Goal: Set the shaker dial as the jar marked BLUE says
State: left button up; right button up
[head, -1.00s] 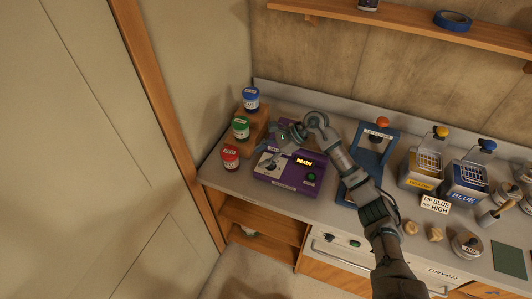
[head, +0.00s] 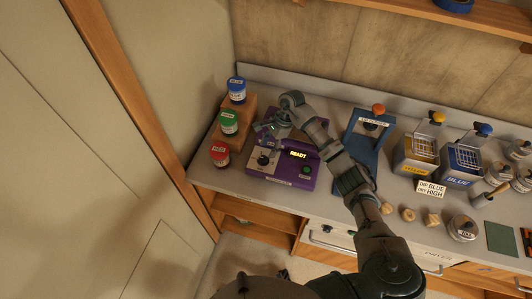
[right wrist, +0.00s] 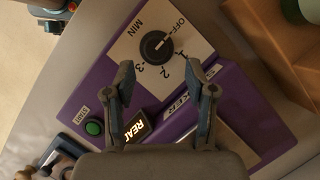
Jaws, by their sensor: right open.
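The purple shaker (head: 282,171) stands on the counter, its display reading READY. Its black dial (right wrist: 157,46) sits on a white plate marked OFF, 1, 2, 3 and MIN; its white pointer line points at OFF. My right gripper (right wrist: 167,80) is open and empty, its fingertips on either side of the space just short of the dial, not around it. In the head view the right gripper (head: 268,136) is above the shaker's back left part. The blue-lidded jar (head: 236,91) stands at the top of a wooden stepped rack; its label is too small to read.
Green-lidded (head: 228,122) and red-lidded (head: 219,155) jars stand lower on the wooden rack (head: 246,119). A blue frame press (head: 366,148) stands right of the shaker. Yellow (head: 416,160) and blue (head: 461,168) tanks are farther right, with a sign (head: 430,189) reading DIP BLUE DRY HIGH.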

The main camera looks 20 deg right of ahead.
aim_at(264, 158)
jog(key=a+f, duration=0.1)
jog(key=s+a+f, duration=0.1)
jog(key=f, duration=0.1)
jog(key=shift+a, duration=0.2)
jog(key=shift+w+d+f, duration=0.15)
jog(key=shift+d+f, duration=0.05)
jog(key=shift+f, duration=0.25)
jog(key=shift+d+f, duration=0.1)
jog(key=shift+d, duration=0.4)
jog(key=shift+c, duration=0.8)
jog(key=c, duration=0.8)
jog(key=shift+a, duration=0.4)
grip_shut()
